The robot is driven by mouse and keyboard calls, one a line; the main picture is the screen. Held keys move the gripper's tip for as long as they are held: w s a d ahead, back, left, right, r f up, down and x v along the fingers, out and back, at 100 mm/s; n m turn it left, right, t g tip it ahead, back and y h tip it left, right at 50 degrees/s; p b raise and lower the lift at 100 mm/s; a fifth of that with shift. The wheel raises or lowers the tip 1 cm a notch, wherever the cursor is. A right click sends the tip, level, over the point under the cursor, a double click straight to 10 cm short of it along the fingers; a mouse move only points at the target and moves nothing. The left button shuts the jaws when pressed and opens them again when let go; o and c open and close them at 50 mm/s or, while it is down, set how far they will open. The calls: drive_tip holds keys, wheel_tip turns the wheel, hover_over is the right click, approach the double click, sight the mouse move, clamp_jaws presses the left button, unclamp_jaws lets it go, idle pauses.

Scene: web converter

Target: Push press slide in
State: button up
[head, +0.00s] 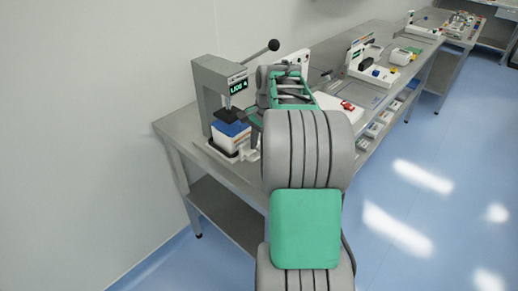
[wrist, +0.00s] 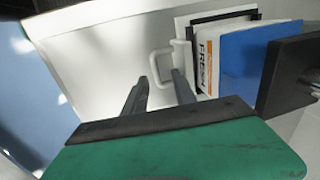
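The press (head: 203,95) is a grey frame with a lit green display and a long lever with a dark knob. Under its dark press head (head: 229,114) sits a white container with a blue top (head: 232,132), on the slide (head: 224,152) at the press base. In the wrist view the container (wrist: 207,60) shows "FRESH" lettering beside the blue part, with the dark press head (wrist: 290,72) at right. A pale slide handle (wrist: 160,66) stands beside the container. My gripper (wrist: 158,84) is open, its two dark fingers pointing toward the handle; contact cannot be told. My arm hides the gripper in the head view.
The steel bench (head: 182,125) runs back to the right with a lower shelf (head: 225,212). Further along stand other devices (head: 372,68) and small bins (head: 375,128). A white wall is at left; the blue floor at right is clear.

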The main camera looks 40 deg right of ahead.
wheel_tip(320, 180, up, 6)
drive_tip(key=s, duration=0.1)
drive_tip(key=shift+r, duration=0.2)
drive_tip(key=s+a+n, duration=0.1)
drive_tip(key=a+n, duration=0.4)
drive_tip(key=a, duration=0.8)
drive_tip(key=s+a+f+n+t, duration=0.1)
drive_tip(key=s+a+f+n, duration=0.5)
drive_tip(key=s+a+n, duration=0.4)
drive_tip(key=s+a, duration=0.1)
drive_tip(key=a, duration=0.3)
drive_tip(key=shift+s+f+n, duration=0.15)
drive_tip(key=shift+s+n, duration=0.25)
